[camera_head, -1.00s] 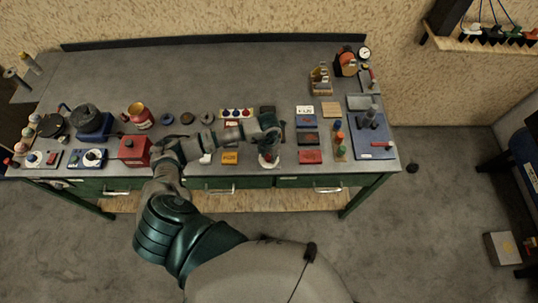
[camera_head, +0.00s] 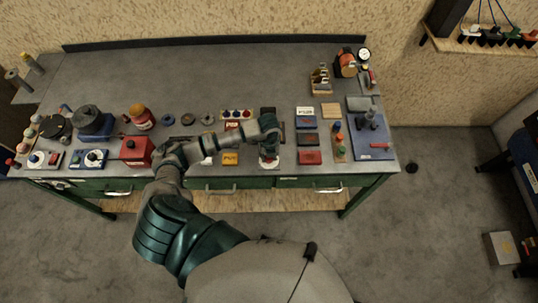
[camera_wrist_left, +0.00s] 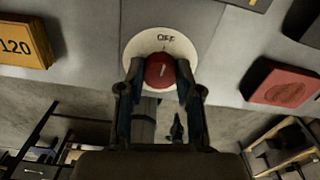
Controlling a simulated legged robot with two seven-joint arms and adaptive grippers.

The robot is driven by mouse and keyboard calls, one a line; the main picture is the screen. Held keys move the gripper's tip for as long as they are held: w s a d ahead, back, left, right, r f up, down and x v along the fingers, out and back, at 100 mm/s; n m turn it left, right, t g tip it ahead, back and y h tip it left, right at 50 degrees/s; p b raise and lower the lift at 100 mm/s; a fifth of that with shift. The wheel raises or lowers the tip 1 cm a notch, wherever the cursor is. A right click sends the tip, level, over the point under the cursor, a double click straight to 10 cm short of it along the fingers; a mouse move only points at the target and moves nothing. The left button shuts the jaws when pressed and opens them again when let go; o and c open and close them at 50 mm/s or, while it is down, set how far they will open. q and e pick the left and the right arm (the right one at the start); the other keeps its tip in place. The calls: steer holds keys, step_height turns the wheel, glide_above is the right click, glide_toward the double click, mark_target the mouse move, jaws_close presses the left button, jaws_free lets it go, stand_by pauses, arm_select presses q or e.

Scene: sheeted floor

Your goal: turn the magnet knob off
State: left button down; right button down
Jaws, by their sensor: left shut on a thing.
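The magnet knob (camera_wrist_left: 159,70) is a red round knob with a light pointer line, in the middle of a white dial (camera_wrist_left: 139,44) marked "OFF". In the left wrist view the pointer line points roughly up towards the "OFF" mark. My left gripper (camera_wrist_left: 160,88) is shut on the knob, with one finger on each side of it. In the head view the left gripper (camera_head: 269,152) is over the dial (camera_head: 268,165) at the bench's front edge; the knob is hidden there by the gripper. My right gripper is not in view.
A yellow block (camera_wrist_left: 22,45) marked "120" lies left of the dial, and a red block (camera_wrist_left: 283,87) lies right of it. The grey workbench (camera_head: 250,70) holds several other devices. Its back middle is clear.

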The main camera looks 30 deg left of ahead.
arm_select(q)
steer(key=shift+w+a+r+n, duration=0.1)
steer(key=shift+w+r+n, duration=0.1)
steer(key=shift+n, duration=0.3)
steer(key=c, duration=0.8)
jaws_free()
steer(key=shift+o, duration=0.2)
steer(key=shift+f, duration=0.15)
step_height(320, 180, up, 12)
steer(key=shift+f, duration=0.15)
